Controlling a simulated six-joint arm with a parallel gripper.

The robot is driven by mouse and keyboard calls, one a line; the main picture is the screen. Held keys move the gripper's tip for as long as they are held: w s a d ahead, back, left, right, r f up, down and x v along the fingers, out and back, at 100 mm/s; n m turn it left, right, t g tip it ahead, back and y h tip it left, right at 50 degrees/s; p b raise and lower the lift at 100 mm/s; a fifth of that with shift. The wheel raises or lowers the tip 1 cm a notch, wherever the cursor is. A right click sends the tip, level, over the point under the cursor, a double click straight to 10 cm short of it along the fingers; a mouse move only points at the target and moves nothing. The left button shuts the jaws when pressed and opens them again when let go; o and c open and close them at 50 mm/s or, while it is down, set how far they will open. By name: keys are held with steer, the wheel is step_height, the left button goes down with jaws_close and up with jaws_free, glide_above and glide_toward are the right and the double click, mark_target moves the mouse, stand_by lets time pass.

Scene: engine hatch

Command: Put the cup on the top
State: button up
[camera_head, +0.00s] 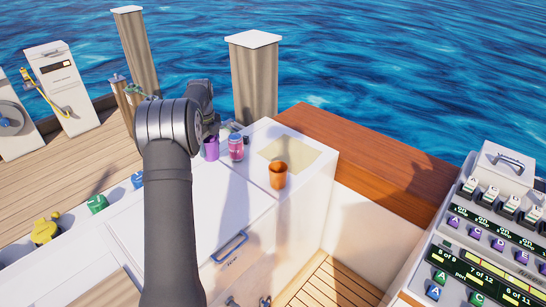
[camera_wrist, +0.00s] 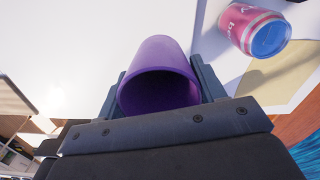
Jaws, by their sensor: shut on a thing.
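A purple cup (camera_head: 211,150) shows just right of my arm in the head view, over the white top (camera_head: 262,132). In the wrist view the purple cup (camera_wrist: 160,75) lies between the two fingers of my gripper (camera_wrist: 160,92), with its open mouth toward the camera. My gripper is shut on this cup. In the head view my arm hides most of the gripper. I cannot tell whether the cup touches the surface.
A pink can (camera_head: 236,147) stands close to the right of the purple cup; it also shows in the wrist view (camera_wrist: 254,30). A blue-handled hatch (camera_head: 229,248) is in front. A wooden ledge (camera_head: 370,165) and a button panel (camera_head: 480,240) are to the right.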

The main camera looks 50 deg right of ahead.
steer(key=s+d+m, duration=0.3)
steer(key=s+d, duration=0.6)
steer(key=d, duration=0.2)
steer(key=shift+w+a+f, duration=0.1)
steer(key=shift+f, duration=5.05)
steer(key=shift+f, duration=0.1)
steer(key=o, duration=1)
step_height(320, 180, up, 12)
